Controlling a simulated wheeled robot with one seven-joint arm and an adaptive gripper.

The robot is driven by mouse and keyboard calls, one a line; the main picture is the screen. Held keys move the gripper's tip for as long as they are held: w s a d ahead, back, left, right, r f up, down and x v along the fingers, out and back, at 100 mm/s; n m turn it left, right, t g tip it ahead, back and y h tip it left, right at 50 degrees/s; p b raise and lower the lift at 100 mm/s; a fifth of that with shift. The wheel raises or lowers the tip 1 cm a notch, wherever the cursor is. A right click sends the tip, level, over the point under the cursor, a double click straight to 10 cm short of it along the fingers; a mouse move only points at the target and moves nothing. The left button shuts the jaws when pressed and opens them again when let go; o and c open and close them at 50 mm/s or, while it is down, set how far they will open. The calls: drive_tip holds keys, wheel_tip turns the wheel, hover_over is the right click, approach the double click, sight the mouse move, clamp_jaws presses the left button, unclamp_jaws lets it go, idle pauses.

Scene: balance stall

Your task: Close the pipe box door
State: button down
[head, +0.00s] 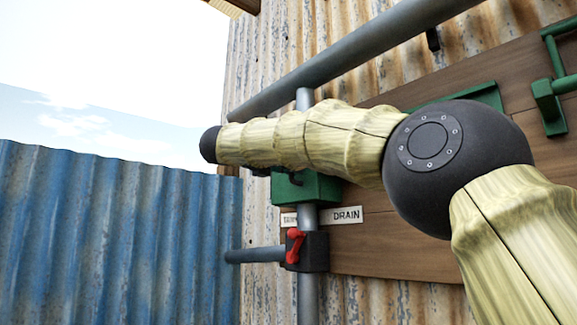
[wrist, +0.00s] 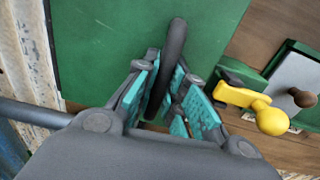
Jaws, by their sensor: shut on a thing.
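In the wrist view a flat green panel (wrist: 110,45), which looks like the pipe box door, fills the upper left. A dark bar handle (wrist: 174,45) stands out from it. My gripper (wrist: 167,85) has its teal-padded fingers shut on this handle. In the head view part of a green box (head: 318,188) shows on the upright pipe below my arm. My arm covers much of the area, and my gripper is hidden there. I cannot tell how far open the door is.
A yellow lever (wrist: 250,104) with a ball end sits right of my gripper. A red valve handle (head: 295,246) is on the pipe below the box, near a DRAIN sign (head: 346,215). A grey rail (head: 350,52) crosses above; a blue corrugated fence (head: 110,235) stands left.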

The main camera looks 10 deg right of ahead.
drive_tip(key=c, duration=1.5)
unclamp_jaws()
drive_tip(key=shift+d, duration=0.2)
drive_tip(key=shift+o, duration=0.2)
drive_tip(key=shift+a, duration=0.2)
drive_tip(key=shift+s+a, duration=0.1)
drive_tip(key=shift+a, duration=0.05)
drive_tip(key=v, duration=1.1)
drive_tip(key=shift+s+a, duration=0.2)
drive_tip(key=shift+d, duration=0.1)
